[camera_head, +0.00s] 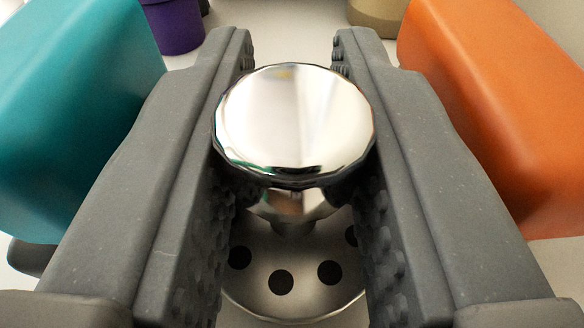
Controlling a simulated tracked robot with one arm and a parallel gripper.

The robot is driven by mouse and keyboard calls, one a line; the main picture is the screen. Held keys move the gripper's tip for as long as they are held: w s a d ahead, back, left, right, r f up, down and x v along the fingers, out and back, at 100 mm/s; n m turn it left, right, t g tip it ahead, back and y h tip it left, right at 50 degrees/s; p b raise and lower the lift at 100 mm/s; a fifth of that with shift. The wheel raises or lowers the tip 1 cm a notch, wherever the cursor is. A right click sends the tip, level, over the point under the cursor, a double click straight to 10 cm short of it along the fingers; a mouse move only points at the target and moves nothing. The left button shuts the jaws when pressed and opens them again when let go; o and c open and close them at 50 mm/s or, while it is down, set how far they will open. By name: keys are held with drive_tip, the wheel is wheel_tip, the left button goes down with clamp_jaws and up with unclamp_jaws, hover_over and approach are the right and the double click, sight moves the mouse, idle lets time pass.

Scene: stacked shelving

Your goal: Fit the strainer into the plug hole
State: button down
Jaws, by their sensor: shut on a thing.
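The strainer has a shiny round metal knob (295,120) on a short stem above a perforated metal disc (305,278). Several dark round holes show in the disc. My gripper (295,52) has two dark grey, studded fingers, one on each side of the knob. It is shut on the strainer at the knob, and the disc shows below, between the fingers. The knob hides the far part of the disc, and the fingers hide its sides. I cannot make out the plug hole in this view, nor what lies directly under the disc.
A teal rounded block (75,110) is close on the left, and an orange one (500,100) is close on the right. A purple object (175,25) and a beige object (378,15) stand farther back. The pale surface (285,25) between these two is clear.

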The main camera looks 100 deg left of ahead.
drive_tip(key=shift+f, duration=0.5)
drive_tip(key=c, duration=1.6)
unclamp_jaws()
drive_tip(key=shift+f, duration=0.1)
drive_tip(key=shift+o, duration=0.2)
drive_tip(key=shift+w+d, duration=0.1)
drive_tip(key=shift+d, duration=0.05)
drive_tip(key=p+v, duration=0.1)
drive_tip(key=v, duration=1)
drive_tip(key=shift+d+r, duration=0.2)
drive_tip(key=shift+d, duration=0.15)
